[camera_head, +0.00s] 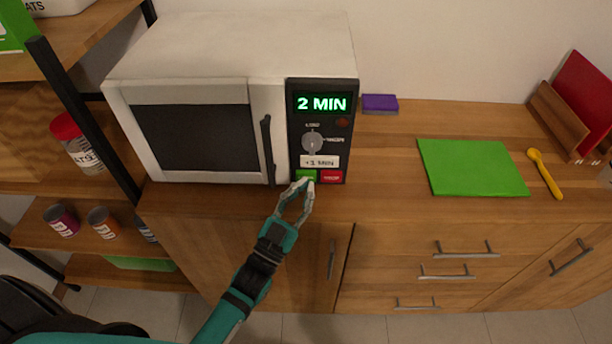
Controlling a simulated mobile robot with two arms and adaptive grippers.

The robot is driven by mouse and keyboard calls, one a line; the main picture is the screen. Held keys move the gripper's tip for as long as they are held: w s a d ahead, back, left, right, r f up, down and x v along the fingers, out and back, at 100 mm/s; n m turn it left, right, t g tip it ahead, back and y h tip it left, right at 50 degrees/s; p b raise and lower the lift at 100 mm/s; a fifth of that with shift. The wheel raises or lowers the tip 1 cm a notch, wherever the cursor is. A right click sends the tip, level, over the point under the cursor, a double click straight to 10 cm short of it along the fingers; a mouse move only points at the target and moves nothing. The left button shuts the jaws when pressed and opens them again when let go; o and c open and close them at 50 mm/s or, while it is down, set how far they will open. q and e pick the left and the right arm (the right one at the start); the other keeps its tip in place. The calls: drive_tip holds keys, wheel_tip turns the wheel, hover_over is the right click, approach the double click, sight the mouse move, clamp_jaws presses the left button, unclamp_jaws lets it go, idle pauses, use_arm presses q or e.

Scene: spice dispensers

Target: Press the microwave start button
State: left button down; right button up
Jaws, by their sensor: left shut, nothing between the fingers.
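A white microwave (225,50) stands on the wooden counter, its door closed. Its display (321,103) glows green and reads "2 MIN". Below the dial are a white "+1 MIN" button (319,162), a green button (307,174) and a red button (331,176). My left gripper (302,184) is shut and empty, its tips right at the green button and covering its lower part. I cannot tell whether the tips touch it.
A purple sponge (380,103), a green board (472,167) and a yellow spoon (545,173) lie on the counter to the right. A red board (583,95) stands in a wooden rack at far right. Shelves with jars (62,220) are at the left.

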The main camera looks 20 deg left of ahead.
use_arm(q)
drive_tip(key=shift+w, duration=0.1)
idle(0.7)
drive_tip(key=shift+w+a, duration=0.1)
drive_tip(key=shift+w, duration=0.2)
drive_tip(key=shift+w, duration=0.2)
idle(0.5)
drive_tip(key=shift+w+a+r, duration=0.15)
drive_tip(key=shift+a+r, duration=0.1)
drive_tip(key=shift+r, duration=0.15)
idle(0.6)
drive_tip(key=shift+s+d, duration=0.1)
drive_tip(key=shift+s, duration=0.1)
drive_tip(key=shift+s+f, duration=0.1)
drive_tip(key=shift+f, duration=0.2)
drive_tip(key=shift+s+d+p, duration=0.15)
drive_tip(key=shift+p, duration=0.15)
drive_tip(key=s, duration=0.2)
drive_tip(key=s+d+p, duration=0.1)
drive_tip(key=s, duration=0.1)
drive_tip(key=shift+s+d+f, duration=0.1)
drive_tip(key=shift+s+d, duration=0.1)
drive_tip(key=shift+s, duration=0.15)
